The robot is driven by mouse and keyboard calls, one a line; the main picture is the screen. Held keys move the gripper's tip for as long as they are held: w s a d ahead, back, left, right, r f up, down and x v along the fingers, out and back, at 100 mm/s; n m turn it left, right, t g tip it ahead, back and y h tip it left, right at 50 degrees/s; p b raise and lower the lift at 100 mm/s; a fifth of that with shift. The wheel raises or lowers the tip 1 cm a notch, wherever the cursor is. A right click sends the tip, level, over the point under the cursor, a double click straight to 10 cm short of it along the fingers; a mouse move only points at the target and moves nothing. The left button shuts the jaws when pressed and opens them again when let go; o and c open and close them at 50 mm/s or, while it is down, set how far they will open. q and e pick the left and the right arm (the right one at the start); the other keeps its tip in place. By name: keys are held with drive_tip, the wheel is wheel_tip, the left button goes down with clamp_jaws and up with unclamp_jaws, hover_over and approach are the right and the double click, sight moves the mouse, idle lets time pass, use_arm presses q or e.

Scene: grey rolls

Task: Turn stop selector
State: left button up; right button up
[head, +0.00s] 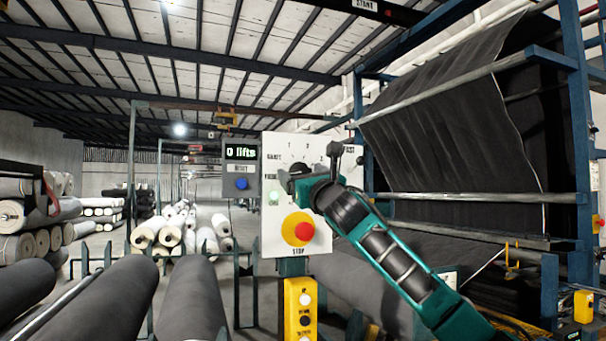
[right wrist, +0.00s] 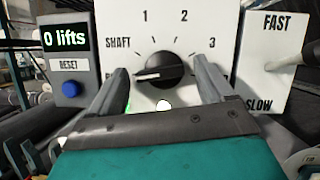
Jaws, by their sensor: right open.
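The selector is a black round knob (right wrist: 166,70) with a white pointer on a white panel (right wrist: 222,20). The pointer points left and slightly down, toward a label mostly hidden behind a finger. The labels SHAFT, 1, 2 and 3 show around the dial. My right gripper (right wrist: 160,78) is open, with one finger on each side of the knob; I cannot tell whether they touch it. In the head view my right gripper (head: 306,186) is at the white panel and covers much of the dial. My left gripper is not in view.
Left of the dial is a grey box reading "0 lifts" with a blue reset button (head: 241,184). A red stop button (head: 305,231) on yellow sits below. A FAST/SLOW lever panel (right wrist: 278,62) stands close right. Dark rolls (head: 193,300) lie at lower left.

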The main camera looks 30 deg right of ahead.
drive_tip(key=c, duration=1)
drive_tip(key=shift+c, duration=0.2)
drive_tip(key=shift+a+m+h, duration=0.1)
drive_tip(key=shift+m+h, duration=0.2)
drive_tip(key=shift+m, duration=0.1)
drive_tip(key=m+h, duration=0.1)
drive_tip(key=m, duration=0.1)
drive_tip(key=m+h+p, duration=0.1)
drive_tip(key=m, duration=0.1)
drive_tip(key=shift+a+r+g, duration=0.1)
drive_tip(key=shift+r+g, duration=0.05)
drive_tip(key=shift+g, duration=0.15)
drive_tip(key=shift+r+m+g+h+p, duration=0.1)
drive_tip(key=shift+m+g+h+p, duration=0.45)
drive_tip(key=shift+m, duration=1.05)
drive_tip(key=shift+m+g+h+p, duration=0.25)
drive_tip(key=shift+m+h+p, duration=0.55)
drive_tip(key=shift+m, duration=0.8)
drive_tip(key=o, duration=1)
